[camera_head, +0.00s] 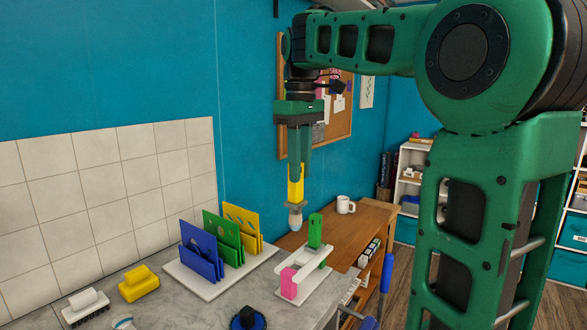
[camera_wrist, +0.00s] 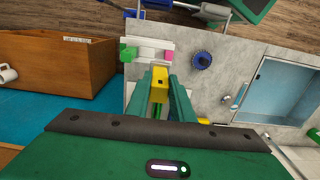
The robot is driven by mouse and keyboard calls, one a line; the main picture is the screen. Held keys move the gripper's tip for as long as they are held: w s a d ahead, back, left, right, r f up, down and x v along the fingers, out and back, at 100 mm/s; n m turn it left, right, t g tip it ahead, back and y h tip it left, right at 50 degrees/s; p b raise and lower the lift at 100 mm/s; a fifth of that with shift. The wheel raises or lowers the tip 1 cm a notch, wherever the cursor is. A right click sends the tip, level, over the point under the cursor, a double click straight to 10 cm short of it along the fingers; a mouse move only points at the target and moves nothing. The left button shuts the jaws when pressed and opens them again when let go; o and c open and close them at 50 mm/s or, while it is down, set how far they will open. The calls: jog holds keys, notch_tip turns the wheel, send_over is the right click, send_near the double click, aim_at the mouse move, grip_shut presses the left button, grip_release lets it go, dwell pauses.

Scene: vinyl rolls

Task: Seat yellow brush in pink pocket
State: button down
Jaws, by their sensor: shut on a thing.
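My gripper (camera_head: 298,172) is shut on the yellow brush (camera_head: 296,186), which hangs upright with its pale tip pointing down. In the wrist view the yellow brush (camera_wrist: 160,79) shows between the two green fingers. Below the brush and slightly apart from it, a white rack (camera_head: 312,284) stands near the counter's edge. A pink block (camera_head: 288,282) is at its near end and a taller green piece (camera_head: 315,231) at its far end. The wrist view shows the pink block (camera_wrist: 168,56) too. I cannot see any opening in the pink part.
Blue (camera_head: 201,252), green (camera_head: 222,236) and yellow (camera_head: 243,225) upright holders stand on a white board left of the rack. A yellow block (camera_head: 138,284), a white brush (camera_head: 86,307) and a dark blue round item (camera_head: 247,318) lie nearer. A mug (camera_head: 345,205) stands on the wooden desk behind.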

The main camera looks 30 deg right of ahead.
aim_at(301, 202)
jog(key=shift+s+f, duration=0.1)
jog(key=shift+f, duration=3.4)
jog(key=shift+f, duration=0.15)
jog(key=shift+s+f, duration=0.1)
jog(key=shift+f, duration=0.25)
jog(key=shift+f, duration=0.2)
jog(key=shift+d+f, duration=0.1)
jog(key=shift+f, duration=0.3)
jog(key=shift+f, duration=0.15)
jog(key=shift+f, duration=0.9)
jog(key=shift+f, duration=0.1)
